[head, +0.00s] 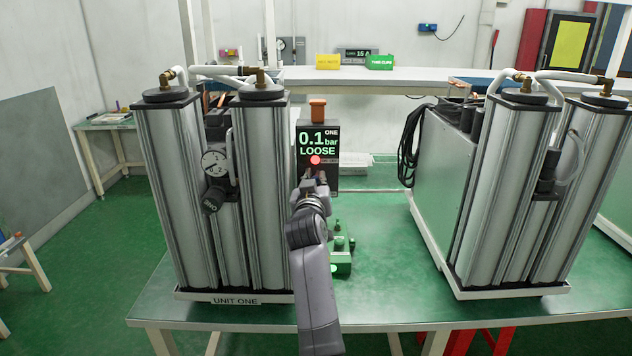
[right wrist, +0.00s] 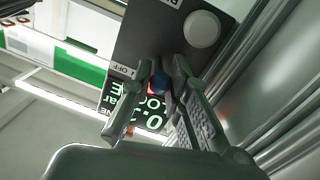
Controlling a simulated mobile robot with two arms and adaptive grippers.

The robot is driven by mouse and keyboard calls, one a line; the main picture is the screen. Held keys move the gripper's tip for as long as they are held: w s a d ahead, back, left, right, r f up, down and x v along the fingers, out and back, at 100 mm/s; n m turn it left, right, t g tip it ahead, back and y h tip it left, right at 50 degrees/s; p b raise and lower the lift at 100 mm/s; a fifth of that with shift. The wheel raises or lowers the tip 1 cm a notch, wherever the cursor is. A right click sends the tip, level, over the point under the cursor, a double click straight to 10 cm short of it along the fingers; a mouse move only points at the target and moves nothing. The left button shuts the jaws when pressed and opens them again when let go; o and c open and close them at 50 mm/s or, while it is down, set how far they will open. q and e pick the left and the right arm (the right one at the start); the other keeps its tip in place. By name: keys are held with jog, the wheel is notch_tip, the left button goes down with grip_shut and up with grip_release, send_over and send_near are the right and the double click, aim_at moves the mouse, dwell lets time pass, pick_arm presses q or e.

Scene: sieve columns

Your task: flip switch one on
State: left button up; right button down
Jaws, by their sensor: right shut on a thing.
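A dark control box (head: 333,128) marked ONE stands behind the right column of unit one. Its green display reads 0.1 bar LOOSE, with a red light (head: 315,160) below. My right gripper (head: 316,180) is at the lower front of the box. In the right wrist view its fingers (right wrist: 163,92) are shut on a small blue-tipped part, which I take to be switch one (right wrist: 161,84). An OFF label shows beside it on the panel (right wrist: 150,40). The fingers hide part of the switch, so its exact position is unclear. My left gripper is not in view.
Unit one's metal columns (head: 264,190) stand close left of my right arm, with a gauge (head: 214,164). A second column unit (head: 505,190) stands to the right. Small green parts (head: 341,255) sit on the green table (head: 385,290) beside my arm.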

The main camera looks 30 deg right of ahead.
jog(key=c, duration=1.8)
grip_release()
jog(key=shift+w+a+r, duration=0.1)
notch_tip(320, 180, up, 10)
